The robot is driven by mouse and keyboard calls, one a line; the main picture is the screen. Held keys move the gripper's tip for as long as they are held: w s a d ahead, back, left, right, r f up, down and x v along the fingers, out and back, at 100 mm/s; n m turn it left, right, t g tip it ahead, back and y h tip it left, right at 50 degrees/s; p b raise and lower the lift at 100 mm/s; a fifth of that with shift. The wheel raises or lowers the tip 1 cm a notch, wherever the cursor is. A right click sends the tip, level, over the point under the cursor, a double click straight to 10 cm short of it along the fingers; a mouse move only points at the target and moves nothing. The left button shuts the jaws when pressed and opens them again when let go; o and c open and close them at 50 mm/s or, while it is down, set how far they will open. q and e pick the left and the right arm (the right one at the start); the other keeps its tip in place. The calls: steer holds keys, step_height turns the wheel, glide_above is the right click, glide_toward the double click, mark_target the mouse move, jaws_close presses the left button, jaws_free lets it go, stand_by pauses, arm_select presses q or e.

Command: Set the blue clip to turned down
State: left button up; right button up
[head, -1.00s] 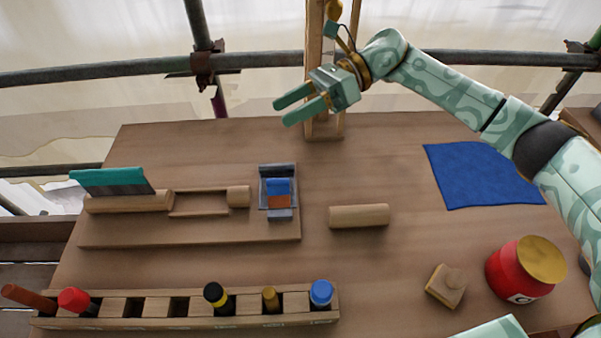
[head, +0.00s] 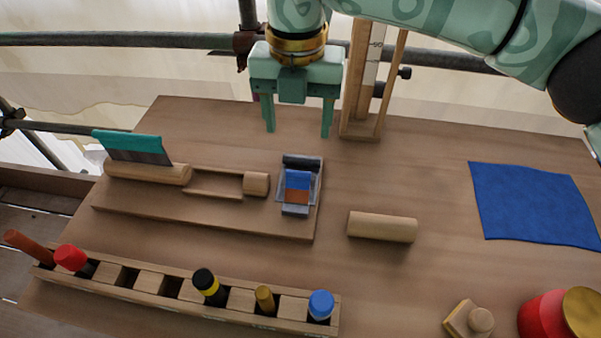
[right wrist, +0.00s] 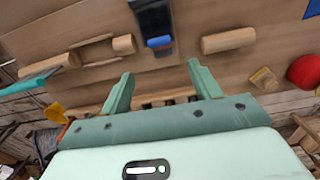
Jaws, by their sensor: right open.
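The blue clip (head: 298,181) sits in a grey metal holder (head: 295,210) at the right end of a wooden board (head: 200,219). An orange-brown patch shows just below its blue part. The clip also shows in the right wrist view (right wrist: 159,42), beyond the fingertips. My right gripper (head: 298,132) points down with its two fingers apart and empty. It is above and behind the clip, not touching it. Whether the clip is turned up or down is hard to tell. My left gripper is not in view.
A wooden cylinder (head: 382,226) lies right of the board. A wooden rack (head: 150,281) with several tools runs along the front. A wooden upright frame (head: 361,90) stands behind. A blue cloth (head: 535,205) lies at right.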

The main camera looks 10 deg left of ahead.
mark_target(298, 175)
step_height(298, 175, down, 13)
steer(key=b, duration=0.3)
steer(key=shift+f+b, duration=0.1)
steer(key=shift+b, duration=0.2)
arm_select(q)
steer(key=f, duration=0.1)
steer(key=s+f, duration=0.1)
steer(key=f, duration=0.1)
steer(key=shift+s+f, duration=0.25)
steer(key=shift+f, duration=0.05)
